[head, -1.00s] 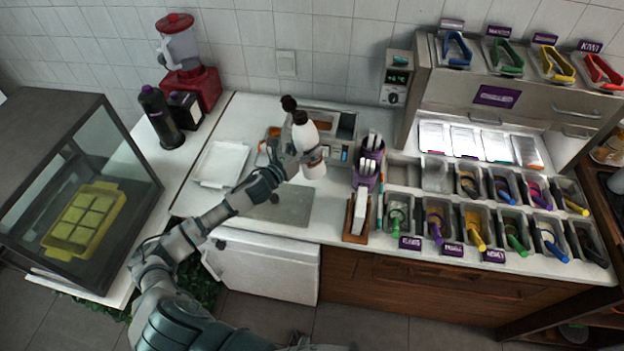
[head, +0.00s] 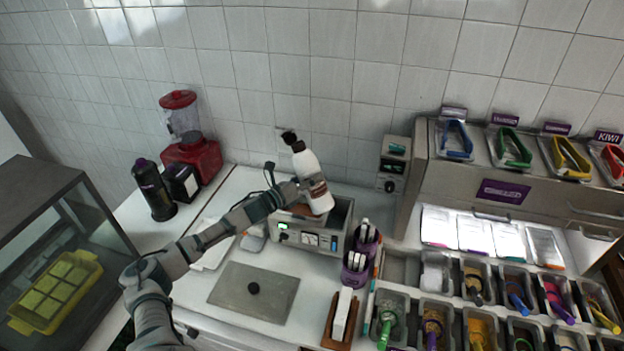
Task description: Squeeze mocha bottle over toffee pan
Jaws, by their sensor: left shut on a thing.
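My left gripper (head: 313,188) is shut on a white squeeze bottle (head: 304,161) with a dark cap and a brown label. The bottle is near upright, leaning slightly left. In the picture it overlaps the metal warmer box (head: 343,228); I cannot tell whether its base is clear of it. Several topping pans (head: 437,312) sit in the counter at the right, to the right of my gripper. Their name tags are out of view or unreadable, so I cannot tell which pan is toffee. My right gripper is not in view.
A purple cup holder (head: 358,262) and a wooden napkin holder (head: 330,325) stand between the warmer and the pans. A red blender (head: 190,150) and a black bottle (head: 154,190) are at the left. A glass case (head: 70,210) stands far left. A grey plate (head: 253,300) lies flat in front.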

